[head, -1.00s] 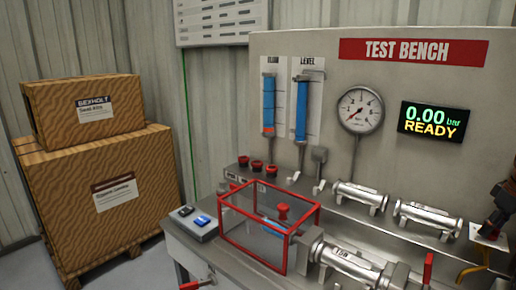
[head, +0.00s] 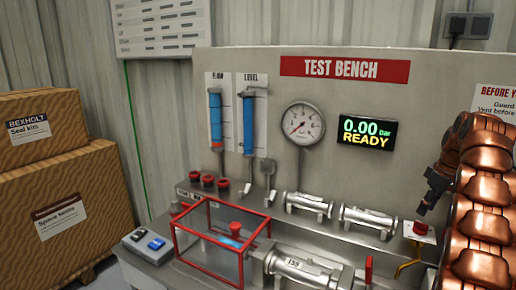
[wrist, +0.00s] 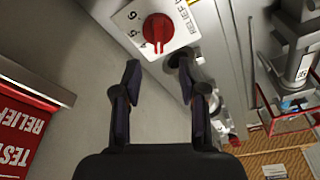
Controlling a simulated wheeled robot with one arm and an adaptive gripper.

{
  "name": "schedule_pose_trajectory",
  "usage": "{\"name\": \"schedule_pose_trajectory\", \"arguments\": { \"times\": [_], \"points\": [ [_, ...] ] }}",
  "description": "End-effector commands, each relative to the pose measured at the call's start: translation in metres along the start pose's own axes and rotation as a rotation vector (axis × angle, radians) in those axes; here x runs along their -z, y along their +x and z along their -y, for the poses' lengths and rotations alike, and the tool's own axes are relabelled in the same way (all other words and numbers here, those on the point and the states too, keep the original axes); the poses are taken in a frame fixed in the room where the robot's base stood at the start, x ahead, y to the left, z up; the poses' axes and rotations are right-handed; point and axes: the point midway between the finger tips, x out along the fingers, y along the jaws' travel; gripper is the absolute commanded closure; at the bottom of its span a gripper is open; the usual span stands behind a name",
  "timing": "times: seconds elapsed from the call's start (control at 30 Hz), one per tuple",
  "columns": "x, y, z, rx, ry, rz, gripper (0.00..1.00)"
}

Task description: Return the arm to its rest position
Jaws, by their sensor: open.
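My copper-coloured arm (head: 482,205) stands at the right of the head view, in front of the bench's right side. My gripper (wrist: 158,75) shows in the wrist view with its two dark fingers apart and nothing between them. In the head view its dark end points down, close above a red knob (head: 420,228). The wrist view shows this red relief knob (wrist: 158,29) on a white numbered plate, just beyond the fingertips and apart from them. Part of the bench behind my arm is hidden.
The test bench (head: 240,170) carries a red-framed clear guard (head: 208,262), metal cylinders (head: 310,204), a gauge (head: 303,123) and a display reading 0.00 bar READY (head: 367,132). A button box (head: 148,245) sits at its left end. Stacked cartons (head: 62,215) stand farther left.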

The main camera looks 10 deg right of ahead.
Motion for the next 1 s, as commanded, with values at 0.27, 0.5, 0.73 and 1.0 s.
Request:
{"name": "schedule_pose_trajectory", "arguments": {
  "times": [0.27,0.5,0.73,1.0],
  "points": [
    [0.002,-0.007,0.000,0.000,0.000,0.000,0.58],
    [0.006,-0.009,0.006,0.002,0.004,0.002,0.58],
    [0.033,-0.015,0.053,0.026,0.059,0.031,0.58],
    [0.056,-0.023,0.130,0.045,0.143,0.074,0.58]
  ]
}}
